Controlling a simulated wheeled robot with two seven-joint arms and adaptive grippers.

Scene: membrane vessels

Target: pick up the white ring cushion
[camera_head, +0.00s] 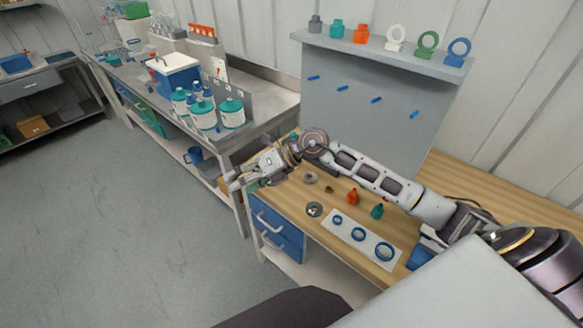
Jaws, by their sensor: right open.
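A larger white ring (396,36) stands upright on a small base on the wall shelf; I cannot tell for sure which of the two is the cushion. My right gripper (231,182) is open and appears empty, at the left end of the table. It is left of the ring on the table and apart from it. My left gripper is not in view.
The wooden table (289,204) also holds orange and teal bottles, a small round dish (314,209) and a white strip (347,236) with blue rings. The wall shelf (375,52) holds coloured stands. A steel bench (265,112) with teal-lidded jars stands at left. Floor is free.

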